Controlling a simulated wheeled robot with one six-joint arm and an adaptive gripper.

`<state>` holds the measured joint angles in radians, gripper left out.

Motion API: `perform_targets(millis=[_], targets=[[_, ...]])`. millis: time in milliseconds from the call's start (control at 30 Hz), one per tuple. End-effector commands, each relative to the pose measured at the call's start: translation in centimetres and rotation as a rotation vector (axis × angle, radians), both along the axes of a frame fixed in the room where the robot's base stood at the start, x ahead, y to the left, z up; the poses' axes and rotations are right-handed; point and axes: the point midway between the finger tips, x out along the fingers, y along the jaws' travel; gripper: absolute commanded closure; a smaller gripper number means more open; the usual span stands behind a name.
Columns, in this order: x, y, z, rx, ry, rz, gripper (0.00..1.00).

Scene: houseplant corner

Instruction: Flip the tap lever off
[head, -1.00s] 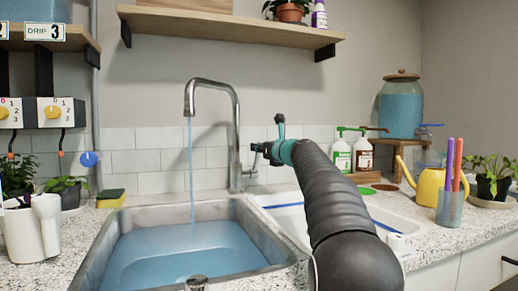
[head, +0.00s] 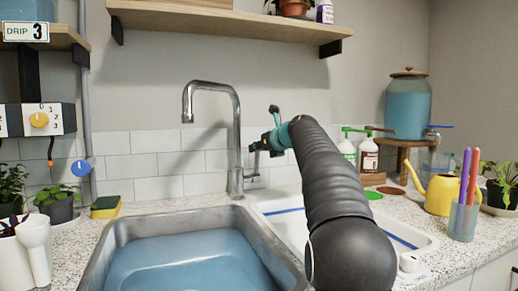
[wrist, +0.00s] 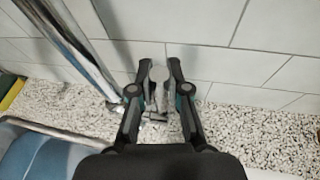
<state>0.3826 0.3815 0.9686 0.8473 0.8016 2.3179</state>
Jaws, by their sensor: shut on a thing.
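The chrome tap (head: 235,130) stands behind the sink, its curved spout over the basin, with no water stream showing from it. It also shows in the wrist view (wrist: 72,45). The tap lever (wrist: 158,82) is at the tap's right side, its pale end between my fingers. My gripper (wrist: 159,72) is shut on the lever. In the head view my gripper (head: 261,146) is just right of the tap body, partly hidden behind my wrist, and the lever shows only in small part there.
The sink (head: 118,232) holds blue water. A sponge (head: 105,207) lies left of it. A white tray (head: 415,238), soap bottles (head: 369,156), a yellow watering can (head: 440,194) and a pen cup (head: 462,222) stand right. A shelf (head: 225,22) hangs above.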

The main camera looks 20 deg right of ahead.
Motion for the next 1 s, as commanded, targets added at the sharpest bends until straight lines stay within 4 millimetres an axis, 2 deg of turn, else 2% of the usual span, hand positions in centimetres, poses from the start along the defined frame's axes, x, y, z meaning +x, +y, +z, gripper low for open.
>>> perform_targets(millis=[500, 533, 600, 1000], targets=[[0.32, -0.03, 0.17, 0.001, 0.037, -0.008, 1.0], [0.32, -0.04, 0.17, 0.001, 0.037, -0.008, 0.77], [0.32, -0.05, 0.15, 0.001, 0.037, -0.008, 0.6], [-0.17, -0.34, 0.29, 0.0, 0.038, -0.01, 0.58]])
